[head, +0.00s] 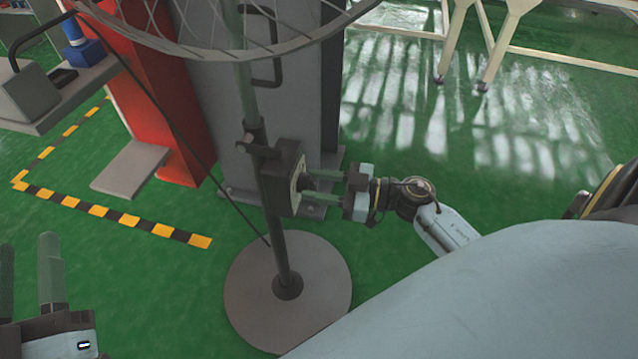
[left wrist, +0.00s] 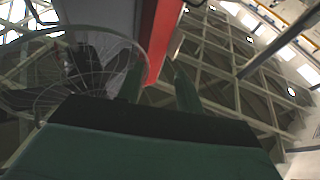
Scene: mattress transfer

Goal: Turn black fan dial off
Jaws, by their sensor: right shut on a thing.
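The fan stands in the middle of the head view, with a round base (head: 300,300), an upright pole (head: 277,235) and a wire cage (head: 230,40) at the top. A dark control box (head: 284,175) is fixed on the pole, and the dial (head: 305,183) is on its right face. My right gripper (head: 322,186) is at that face, its green fingers closed around the dial, which they partly hide. My left gripper (head: 25,275) is at the lower left, away from the fan, fingers apart and empty. The left wrist view shows its fingers (left wrist: 158,88) apart, with the fan cage (left wrist: 85,70) beyond.
A grey cabinet (head: 225,130) and a red column (head: 165,90) stand behind the fan. A shelf with a blue item (head: 82,45) is at the upper left. Yellow-black tape (head: 110,213) marks the green floor. White table legs (head: 495,45) stand at the upper right.

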